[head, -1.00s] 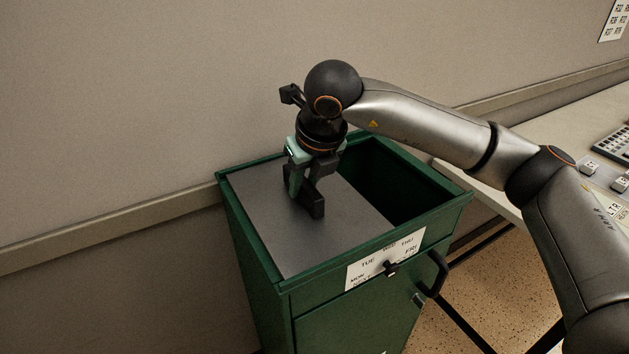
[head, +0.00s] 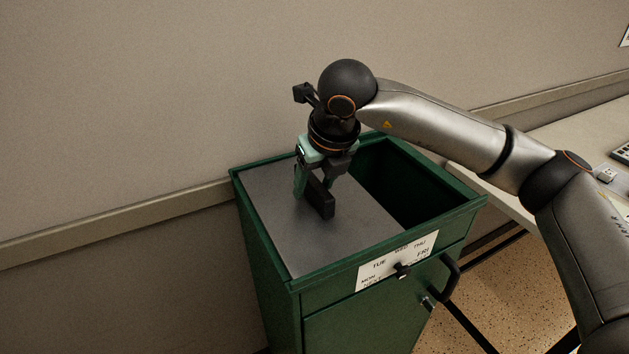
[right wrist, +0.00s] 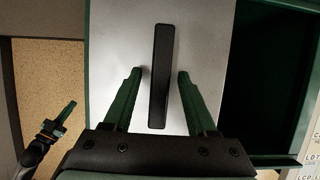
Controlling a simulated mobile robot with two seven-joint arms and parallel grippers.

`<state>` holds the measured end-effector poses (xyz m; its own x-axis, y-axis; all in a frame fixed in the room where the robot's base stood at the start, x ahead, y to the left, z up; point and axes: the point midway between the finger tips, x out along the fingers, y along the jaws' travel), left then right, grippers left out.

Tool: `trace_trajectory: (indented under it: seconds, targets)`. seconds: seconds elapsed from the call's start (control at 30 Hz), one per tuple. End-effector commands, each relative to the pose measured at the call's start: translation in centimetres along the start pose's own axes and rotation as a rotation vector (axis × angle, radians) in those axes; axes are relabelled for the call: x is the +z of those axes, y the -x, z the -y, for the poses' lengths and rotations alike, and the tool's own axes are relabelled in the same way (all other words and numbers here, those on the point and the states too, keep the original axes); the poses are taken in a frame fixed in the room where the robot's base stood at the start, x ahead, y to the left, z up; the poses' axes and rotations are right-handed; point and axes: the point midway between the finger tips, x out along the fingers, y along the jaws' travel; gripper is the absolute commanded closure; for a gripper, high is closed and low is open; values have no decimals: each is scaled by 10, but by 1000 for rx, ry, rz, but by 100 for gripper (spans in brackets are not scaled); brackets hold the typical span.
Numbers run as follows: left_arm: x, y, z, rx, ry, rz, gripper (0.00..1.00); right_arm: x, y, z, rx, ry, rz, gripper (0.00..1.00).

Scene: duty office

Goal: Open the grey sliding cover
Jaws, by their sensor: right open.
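The grey sliding cover (head: 290,235) lies flat over the left part of the green cabinet's top. The right part of the top is open and dark inside. A black bar handle (head: 321,201) stands on the cover, and it also shows in the right wrist view (right wrist: 159,80). My right gripper (head: 317,182) is open over the cover. In the right wrist view its green fingers (right wrist: 160,75) are on either side of the handle, with a gap on both sides. My left gripper (right wrist: 62,118) appears small at that view's left edge; its jaws are unclear.
The green cabinet (head: 358,325) stands near a beige wall (head: 130,90). Its front has a day label (head: 380,266), a black knob and a black side handle (head: 450,278). A desk (head: 590,125) with small items is at right. Speckled floor shows below it.

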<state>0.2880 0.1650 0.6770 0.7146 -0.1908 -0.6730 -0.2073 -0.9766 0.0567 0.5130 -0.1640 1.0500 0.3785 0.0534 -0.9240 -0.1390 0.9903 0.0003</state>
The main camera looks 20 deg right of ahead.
Motion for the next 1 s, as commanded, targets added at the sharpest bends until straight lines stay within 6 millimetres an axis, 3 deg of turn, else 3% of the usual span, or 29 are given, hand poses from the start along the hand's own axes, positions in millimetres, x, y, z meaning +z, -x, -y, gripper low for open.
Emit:
trace_trajectory:
  seconds: [0.17, 0.6, 0.8, 1.0]
  targets:
    - [1, -1, 0, 0, 0, 0, 100, 1, 19, 0, 0, -1, 6, 43]
    - [2, -4, -2, 6, -1, 1, 100, 1, 108, 0, 1, 0, 6, 43]
    - [0, -4, -3, 7, -2, -1, 100, 0, 124, 0, 0, 0, 3, 43]
    - [0, -4, -3, 8, -2, -1, 100, 0, 125, 0, 1, 0, 1, 43]
